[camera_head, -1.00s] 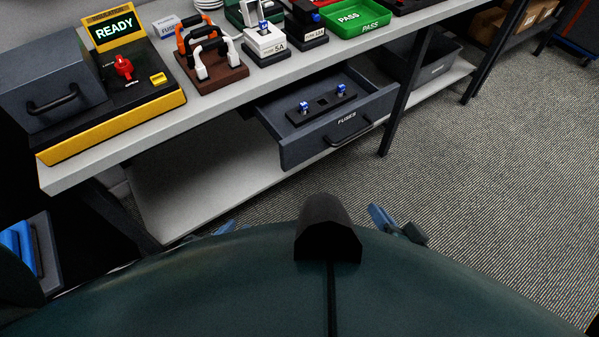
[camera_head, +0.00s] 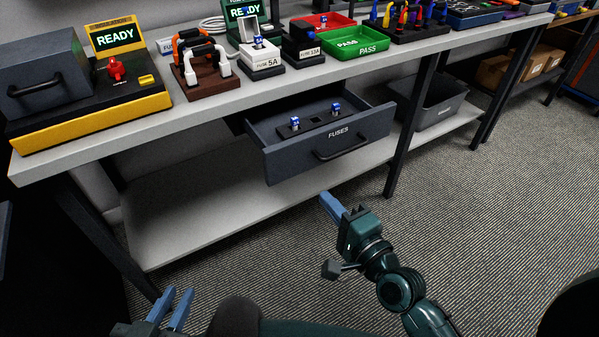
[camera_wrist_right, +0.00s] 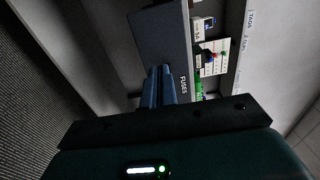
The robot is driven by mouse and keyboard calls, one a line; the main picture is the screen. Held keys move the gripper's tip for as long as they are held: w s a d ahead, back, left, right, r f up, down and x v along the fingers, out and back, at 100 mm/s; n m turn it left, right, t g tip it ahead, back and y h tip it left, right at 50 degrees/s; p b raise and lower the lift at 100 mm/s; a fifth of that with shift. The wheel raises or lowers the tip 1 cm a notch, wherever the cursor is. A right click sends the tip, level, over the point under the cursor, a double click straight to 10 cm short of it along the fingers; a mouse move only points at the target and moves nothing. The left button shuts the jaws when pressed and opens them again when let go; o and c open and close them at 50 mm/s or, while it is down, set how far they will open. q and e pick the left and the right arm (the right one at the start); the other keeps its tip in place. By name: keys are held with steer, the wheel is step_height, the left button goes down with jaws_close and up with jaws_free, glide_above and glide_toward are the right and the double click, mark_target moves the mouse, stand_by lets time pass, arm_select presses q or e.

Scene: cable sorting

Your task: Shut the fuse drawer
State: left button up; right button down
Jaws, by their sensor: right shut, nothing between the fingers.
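The dark grey fuse drawer (camera_head: 296,162) stands pulled out under the workbench, with its FUSES label and black handle (camera_head: 341,147) facing out. Two blue fuses (camera_head: 295,123) stand in a black holder inside it. My right gripper (camera_head: 329,203) is shut and empty, below and in front of the drawer front, apart from it in the head view. In the right wrist view its blue fingers (camera_wrist_right: 159,84) point at the drawer front (camera_wrist_right: 160,38); contact cannot be told there. My left gripper (camera_head: 174,306) is low at the left, its fingers apart and empty, far from the drawer.
A table leg (camera_head: 402,150) stands right of the drawer. A grey bin (camera_head: 440,108) sits on the lower shelf (camera_head: 200,215). The carpet in front is clear.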

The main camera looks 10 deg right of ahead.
mark_target(294, 162)
steer(key=x, duration=1)
steer(key=shift+w+a+f+b, duration=0.1)
steer(key=shift+w+b, duration=0.15)
steer(key=shift+b, duration=0.15)
arm_select(q)
steer(key=shift+w+d+f, duration=0.1)
steer(key=shift+d+f, duration=0.05)
steer(key=shift+f, duration=0.4)
steer(key=shift+w+r, duration=0.1)
